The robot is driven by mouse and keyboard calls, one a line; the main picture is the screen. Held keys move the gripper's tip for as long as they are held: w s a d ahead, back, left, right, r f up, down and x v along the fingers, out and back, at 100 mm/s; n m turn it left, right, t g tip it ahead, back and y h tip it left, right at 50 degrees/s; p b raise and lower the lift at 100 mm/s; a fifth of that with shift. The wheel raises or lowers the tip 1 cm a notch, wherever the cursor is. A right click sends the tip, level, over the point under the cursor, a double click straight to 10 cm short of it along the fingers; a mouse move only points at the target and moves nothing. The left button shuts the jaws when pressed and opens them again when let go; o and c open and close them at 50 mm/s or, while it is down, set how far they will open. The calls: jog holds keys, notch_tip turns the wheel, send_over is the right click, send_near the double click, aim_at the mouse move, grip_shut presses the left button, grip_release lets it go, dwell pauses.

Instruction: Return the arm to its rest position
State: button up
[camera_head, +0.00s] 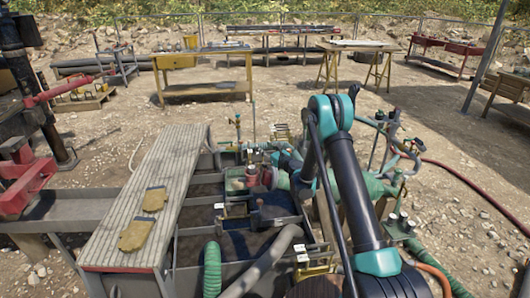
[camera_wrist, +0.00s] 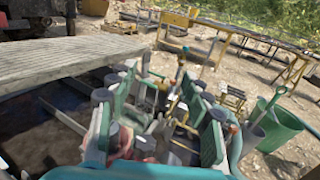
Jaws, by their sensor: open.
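My arm, black with teal joints, rises at the right of centre in the head view and bends at a high elbow. Its far end reaches down over the mud tank (camera_head: 285,222). In the wrist view my gripper (camera_wrist: 165,98) is open, its two green-padded fingers wide apart. No object is clearly held between the fingers. Red and grey fittings show low between the fingers. In the head view the gripper is hard to tell apart from the teal and green pipework around it.
Pipes and valves (camera_head: 393,150) crowd the right. A green hose (camera_head: 212,270) stands in front. Yellow workbenches (camera_head: 203,52) stand farther back. The wrist view shows a green bucket (camera_wrist: 280,125).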

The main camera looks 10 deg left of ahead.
jog(key=s+d+r+n+g+h, duration=0.2)
jog(key=s+d+r+n, duration=0.4)
jog(key=s+n, duration=0.25)
jog(key=s+d+r+n+g+h, duration=0.1)
jog(key=s+d+r+n+g, duration=0.2)
jog(key=s+d+r+n, duration=0.5)
jog(key=s+d+f+n+g+h, duration=0.1)
jog(key=s+d+f+n+h, duration=0.2)
jog(key=s+d, duration=0.3)
jog(key=s+d+f+n+g+h, duration=0.2)
jog(key=s+d, duration=0.4)
jog(key=s, duration=1.1)
jog(key=s+d+f+n+g+h, duration=0.1)
jog(key=s+d+f+n+h, duration=0.2)
jog(key=s, duration=0.9)
jog(key=d+f+n, duration=0.1)
jog(key=d+n, duration=0.2)
jog(key=d, duration=0.1)
jog(key=shift+f+h, duration=0.3)
jog(key=shift+h, duration=0.1)
